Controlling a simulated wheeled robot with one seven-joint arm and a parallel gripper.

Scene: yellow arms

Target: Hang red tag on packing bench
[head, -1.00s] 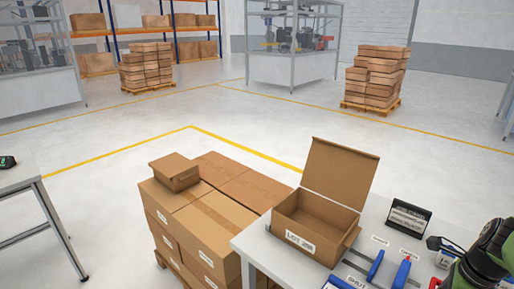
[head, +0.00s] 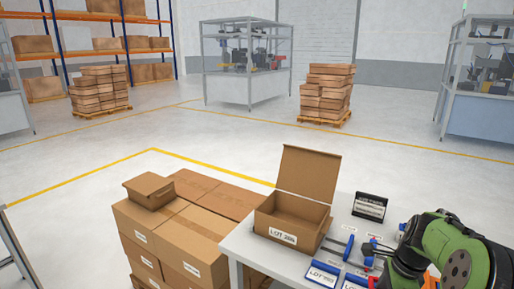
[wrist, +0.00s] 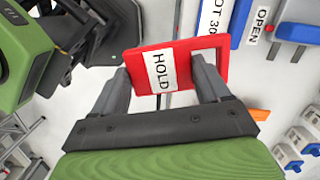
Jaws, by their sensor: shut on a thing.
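The red tag (wrist: 182,58) carries a white HOLD label and has a slot near its right end in the wrist view. My gripper (wrist: 160,78) is shut on it, one dark finger at each side of the label. The packing bench (head: 238,243) is the pale table at the lower right of the head view, with an open cardboard box (head: 290,232) on it. In the head view my green arm covers the right part of the bench, and I cannot clearly make out the held tag there.
A blue-edged LOT tag (head: 322,274) and blue handles (head: 348,248) are on the bench near my arm. A dark sign holder (head: 370,206) stands behind them. Stacked cartons (head: 188,240) stand left of the bench. Open floor lies beyond, bounded by yellow lines.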

